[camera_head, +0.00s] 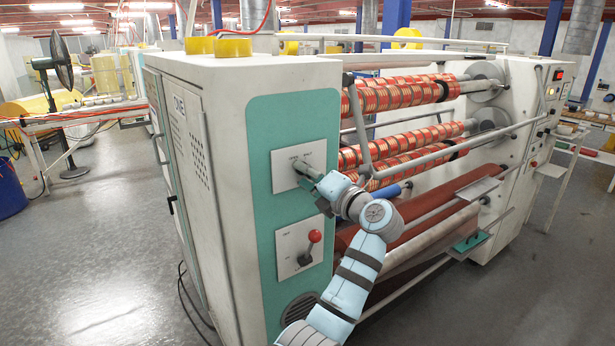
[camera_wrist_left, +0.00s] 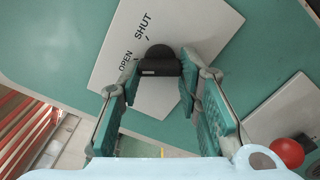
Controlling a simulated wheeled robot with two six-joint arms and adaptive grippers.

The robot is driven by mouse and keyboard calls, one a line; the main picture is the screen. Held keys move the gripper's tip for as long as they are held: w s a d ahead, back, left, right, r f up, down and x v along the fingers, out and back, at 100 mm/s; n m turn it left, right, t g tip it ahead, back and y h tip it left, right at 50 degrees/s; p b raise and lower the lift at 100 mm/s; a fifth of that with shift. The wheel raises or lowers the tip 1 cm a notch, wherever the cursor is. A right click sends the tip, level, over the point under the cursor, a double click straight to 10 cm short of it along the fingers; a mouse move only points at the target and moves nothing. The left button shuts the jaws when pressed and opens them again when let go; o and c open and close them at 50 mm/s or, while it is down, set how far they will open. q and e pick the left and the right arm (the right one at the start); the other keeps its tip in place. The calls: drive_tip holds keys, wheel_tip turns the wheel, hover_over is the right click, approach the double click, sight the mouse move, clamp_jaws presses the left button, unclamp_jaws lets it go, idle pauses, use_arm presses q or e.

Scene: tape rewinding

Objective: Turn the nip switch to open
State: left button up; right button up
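The nip switch (camera_wrist_left: 158,64) is a dark knob with a raised bar on a white plate. The plate carries the words OPEN (camera_wrist_left: 125,61) and SHUT (camera_wrist_left: 143,26). In the head view, the plate (camera_head: 284,180) is the upper one on the teal panel; my gripper partly covers the switch there. My left gripper (camera_head: 308,171) is at the switch. In the wrist view, its two fingers (camera_wrist_left: 160,68) are on either side of the bar, close to its ends. Whether they press on it I cannot tell. My right gripper is in neither view.
A lower white plate (camera_head: 288,238) with a red-tipped lever (camera_head: 311,241) is below the switch. Red and gold printed rolls (camera_head: 400,94) and metal bars run to the right of the cabinet (camera_head: 215,230). The grey floor (camera_head: 100,260) on the left is mostly clear.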

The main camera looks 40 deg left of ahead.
use_arm(q)
drive_tip(key=o, duration=0.4)
drive_tip(key=shift+w+d+r, duration=0.1)
drive_tip(key=shift+w, duration=0.05)
drive_tip(key=shift+o, duration=0.2)
drive_tip(key=v, duration=1.2)
